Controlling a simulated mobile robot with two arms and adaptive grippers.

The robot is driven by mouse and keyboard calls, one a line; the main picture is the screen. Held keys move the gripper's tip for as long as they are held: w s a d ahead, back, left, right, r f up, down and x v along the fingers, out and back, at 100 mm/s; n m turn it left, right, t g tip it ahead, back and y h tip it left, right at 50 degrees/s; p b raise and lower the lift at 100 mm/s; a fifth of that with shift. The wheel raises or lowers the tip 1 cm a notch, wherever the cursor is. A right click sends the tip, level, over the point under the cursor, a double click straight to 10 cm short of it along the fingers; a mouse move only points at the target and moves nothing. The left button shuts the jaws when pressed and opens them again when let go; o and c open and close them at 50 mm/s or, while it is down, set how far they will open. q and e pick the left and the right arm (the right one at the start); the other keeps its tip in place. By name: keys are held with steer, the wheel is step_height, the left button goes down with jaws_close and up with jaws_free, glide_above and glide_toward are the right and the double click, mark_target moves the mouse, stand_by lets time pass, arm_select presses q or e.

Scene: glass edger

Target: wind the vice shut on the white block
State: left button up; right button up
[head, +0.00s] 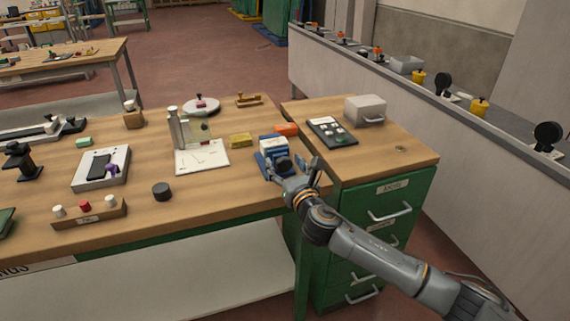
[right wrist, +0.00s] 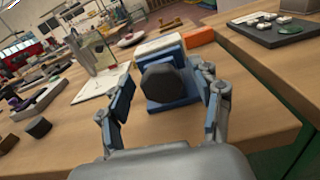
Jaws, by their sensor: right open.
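The blue vice (head: 262,162) stands near the right front corner of the wooden bench. It also shows in the right wrist view (right wrist: 178,118), with a dark rounded knob (right wrist: 166,84) facing me. The white block (right wrist: 158,45) shows pale above and behind the knob, between blue parts; whether the jaws touch it is hidden. My right gripper (head: 294,170) is open at the vice's near side. In the right wrist view its two fingers stand apart, one to each side of the knob, without visible contact. My left gripper is out of view.
An orange block (head: 287,129) and a yellow block (head: 240,140) lie close behind the vice. A white board (head: 202,158) with an upright post is to its left. A green drawer cabinet (head: 385,215) stands right, carrying a dark tray (head: 332,132) and a grey box (head: 364,109).

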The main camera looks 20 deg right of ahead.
steer(key=c, duration=1.2)
steer(key=shift+o, duration=0.2)
steer(key=shift+m, duration=0.3)
